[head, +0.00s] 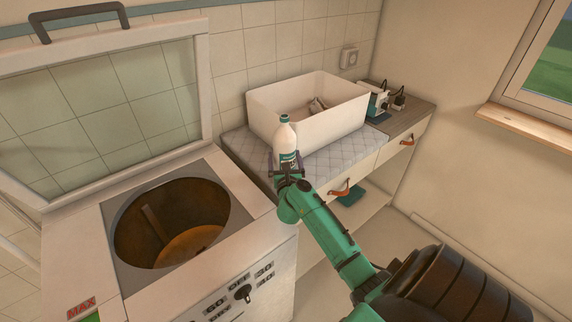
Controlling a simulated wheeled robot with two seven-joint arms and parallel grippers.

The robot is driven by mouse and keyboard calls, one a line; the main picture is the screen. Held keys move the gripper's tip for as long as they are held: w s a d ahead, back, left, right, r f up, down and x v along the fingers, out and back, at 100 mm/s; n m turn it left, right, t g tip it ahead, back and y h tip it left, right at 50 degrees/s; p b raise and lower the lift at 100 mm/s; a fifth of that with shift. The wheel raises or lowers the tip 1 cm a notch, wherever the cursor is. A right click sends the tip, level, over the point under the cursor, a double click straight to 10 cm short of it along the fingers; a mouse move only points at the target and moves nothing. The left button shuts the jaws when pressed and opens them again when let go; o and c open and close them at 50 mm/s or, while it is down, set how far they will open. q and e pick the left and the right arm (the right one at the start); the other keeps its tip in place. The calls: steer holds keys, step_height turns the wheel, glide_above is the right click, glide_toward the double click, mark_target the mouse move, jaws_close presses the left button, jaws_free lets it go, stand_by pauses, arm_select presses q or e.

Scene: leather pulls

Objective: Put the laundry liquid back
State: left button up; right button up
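The laundry liquid is a white bottle with a teal cap and a teal label (286,139). It is upright at the front edge of the quilted grey counter top (237,143), in front of the white basin. My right gripper (286,165) is at the lower part of the bottle, with a finger on either side of it. I cannot tell whether the fingers press on the bottle or stand just clear of it. The bottle's base is partly hidden by the gripper, so I cannot tell whether it rests on the counter. My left gripper is not in view.
A white basin (342,126) with something grey inside stands on the counter. A top-loading washer (255,190) with its glass lid (110,110) raised is at left. Drawers with leather pulls (347,188) are below the counter. A small appliance (373,102) stands at the back right.

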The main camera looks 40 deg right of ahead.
steer(key=v, duration=1)
steer(key=shift+s+a+b, duration=0.2)
steer(key=shift+s+b, duration=0.1)
steer(key=shift+b, duration=0.1)
steer(key=shift+s+a+r, duration=0.1)
steer(key=shift+s+a, duration=0.15)
steer(key=shift+s, duration=0.15)
